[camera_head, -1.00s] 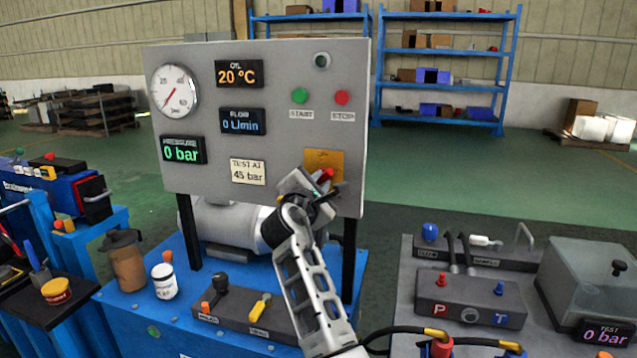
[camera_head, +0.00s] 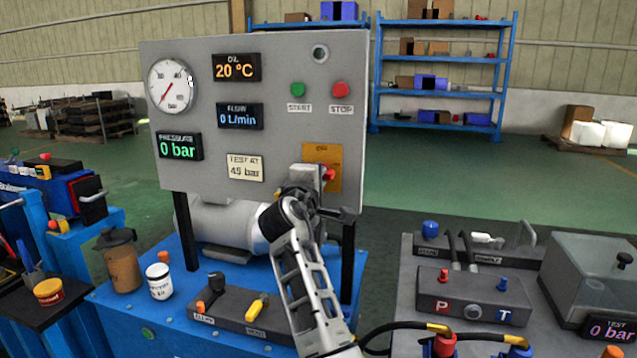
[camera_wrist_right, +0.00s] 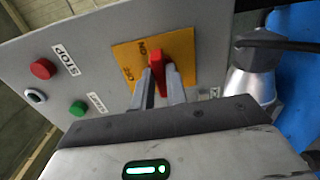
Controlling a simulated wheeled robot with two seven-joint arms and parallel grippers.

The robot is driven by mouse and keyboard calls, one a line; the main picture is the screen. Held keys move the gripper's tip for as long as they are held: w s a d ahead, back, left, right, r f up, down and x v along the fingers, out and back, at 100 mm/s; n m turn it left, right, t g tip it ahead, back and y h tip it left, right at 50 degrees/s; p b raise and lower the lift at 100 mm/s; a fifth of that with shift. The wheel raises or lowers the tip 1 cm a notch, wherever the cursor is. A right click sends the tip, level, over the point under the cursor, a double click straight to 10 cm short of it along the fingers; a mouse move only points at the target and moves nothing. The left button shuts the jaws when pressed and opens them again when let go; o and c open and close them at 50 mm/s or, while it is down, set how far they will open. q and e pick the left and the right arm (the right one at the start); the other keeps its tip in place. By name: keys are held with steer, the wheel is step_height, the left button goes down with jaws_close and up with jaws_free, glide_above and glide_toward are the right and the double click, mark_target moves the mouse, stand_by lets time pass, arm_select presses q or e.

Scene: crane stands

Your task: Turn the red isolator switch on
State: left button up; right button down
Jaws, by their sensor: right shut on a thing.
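The red isolator switch (camera_head: 330,174) sits on a yellow plate (camera_head: 322,153) at the lower right of the grey panel. In the right wrist view the red handle (camera_wrist_right: 157,70) stands between the two fingers of my right gripper (camera_wrist_right: 160,80), which is shut on it. The plate (camera_wrist_right: 184,48) carries ON and OFF marks; the handle's upper end is near the ON mark, but its exact setting is hard to tell. In the head view my right gripper (camera_head: 316,178) partly covers the switch. My left gripper is not in view.
The panel (camera_head: 230,100) has a green START button (camera_head: 297,89), a red STOP button (camera_head: 340,90) and displays reading 0 bar and 0 L/min. A grey bench with valves (camera_head: 470,295) is at the right.

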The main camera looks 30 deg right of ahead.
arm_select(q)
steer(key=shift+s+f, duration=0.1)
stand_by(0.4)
arm_select(e)
steer(key=c, duration=1.4)
jaws_free()
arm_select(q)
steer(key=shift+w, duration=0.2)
